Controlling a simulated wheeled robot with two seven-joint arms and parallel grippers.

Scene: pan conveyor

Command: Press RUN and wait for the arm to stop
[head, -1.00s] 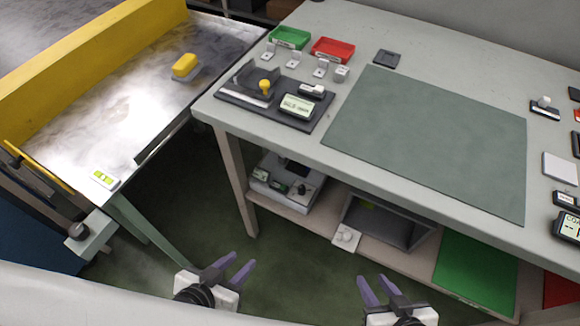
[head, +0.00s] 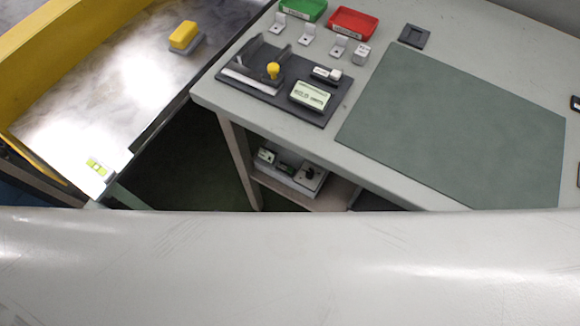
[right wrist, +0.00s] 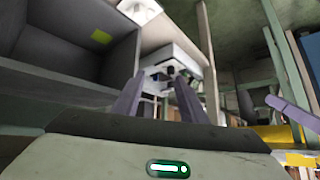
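No label reading RUN is legible in either view.
The table holds a dark fixture (head: 255,82) with a yellow knob, a small display (head: 310,95), green (head: 303,8) and red (head: 353,22) trays and a grey-green mat (head: 460,125). A yellow block (head: 183,36) sits on the metal conveyor (head: 120,85) at left.

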